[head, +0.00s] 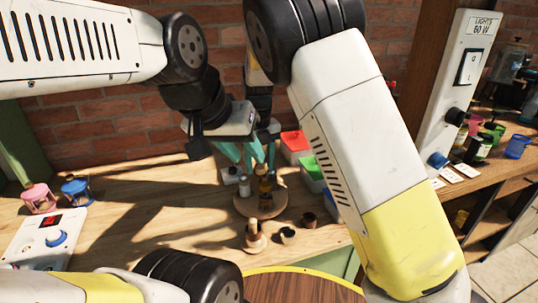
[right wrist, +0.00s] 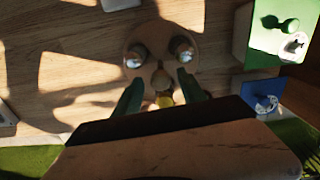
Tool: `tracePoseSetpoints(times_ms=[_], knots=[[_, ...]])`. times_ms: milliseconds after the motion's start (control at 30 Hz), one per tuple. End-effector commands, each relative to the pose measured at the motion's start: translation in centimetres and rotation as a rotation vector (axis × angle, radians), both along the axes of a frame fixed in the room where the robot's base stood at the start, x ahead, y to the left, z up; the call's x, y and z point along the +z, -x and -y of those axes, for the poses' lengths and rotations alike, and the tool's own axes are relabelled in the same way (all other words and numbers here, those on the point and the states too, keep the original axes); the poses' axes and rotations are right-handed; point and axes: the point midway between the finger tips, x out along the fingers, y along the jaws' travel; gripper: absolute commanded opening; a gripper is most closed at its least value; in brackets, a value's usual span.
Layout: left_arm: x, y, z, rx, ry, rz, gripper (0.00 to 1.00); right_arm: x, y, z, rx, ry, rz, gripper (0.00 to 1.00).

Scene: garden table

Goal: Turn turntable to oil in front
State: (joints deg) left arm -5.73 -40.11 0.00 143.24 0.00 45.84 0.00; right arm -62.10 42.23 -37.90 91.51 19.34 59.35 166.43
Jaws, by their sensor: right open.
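The round wooden turntable (head: 248,209) stands on the table in the middle of the head view. An amber bottle (head: 265,187) and a pale jar (head: 244,186) stand on it. In the right wrist view the turntable (right wrist: 146,73) carries two jars (right wrist: 137,55) (right wrist: 182,48) and smaller items near the fingers. I cannot tell which item is the oil. My right gripper (right wrist: 160,79) is open, its teal fingers apart over the turntable's lower edge in that view. My left gripper (head: 238,150) is close by above the turntable; overlapping fingers hide its opening.
Red-lidded (head: 295,142) and green-lidded (head: 311,167) boxes are behind right.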

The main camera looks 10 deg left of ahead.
Motion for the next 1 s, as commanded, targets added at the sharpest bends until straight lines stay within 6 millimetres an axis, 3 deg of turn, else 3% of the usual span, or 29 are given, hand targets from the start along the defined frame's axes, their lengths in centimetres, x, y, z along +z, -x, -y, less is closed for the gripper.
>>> tracePoseSetpoints(times_ms=[500, 900, 1000], knots=[[0.0, 0.0, 0.0, 0.000, 0.000, 0.000, 0.36, 7.1, -0.1, -0.1, 0.001, -0.002, 0.003, 0.49], [0.0, 0.0, 0.0, 0.000, 0.000, 0.000, 0.36, 7.8, 0.0, 0.0, 0.001, -0.001, 0.002, 0.49], [0.0, 0.0, 0.0, 0.000, 0.000, 0.000, 0.36, 8.1, -0.1, 0.8, 0.026, -0.014, -0.002, 0.49]])
